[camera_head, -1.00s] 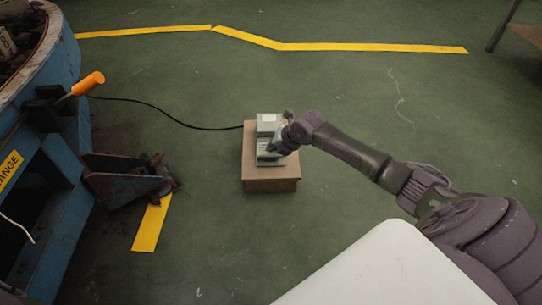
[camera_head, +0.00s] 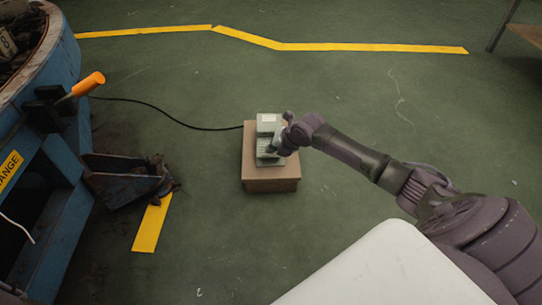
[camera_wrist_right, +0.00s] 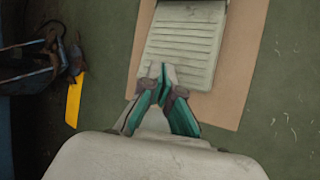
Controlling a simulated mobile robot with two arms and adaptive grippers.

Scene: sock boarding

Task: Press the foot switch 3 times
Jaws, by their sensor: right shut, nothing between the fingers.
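The foot switch (camera_head: 267,124) is a pale grey-green pedal unit on a brown box (camera_head: 270,184) on the floor. Its ribbed pedal plate (camera_wrist_right: 185,45) shows in the right wrist view. My right gripper (camera_head: 271,148) is over the near part of the pedal, fingers pointing down. In the right wrist view the right gripper (camera_wrist_right: 163,72) has its fingertips together and empty, over the lower edge of the ribbed plate. I cannot tell whether the tips touch the pedal. My left gripper is in neither view.
A black cable (camera_head: 165,112) runs from the switch to a blue machine (camera_head: 60,70) at the left, with an orange-handled lever (camera_head: 88,84). A dark metal bracket (camera_head: 125,180) juts out from the machine. Yellow lines (camera_head: 370,47) mark the green floor. Floor around the box is mostly clear.

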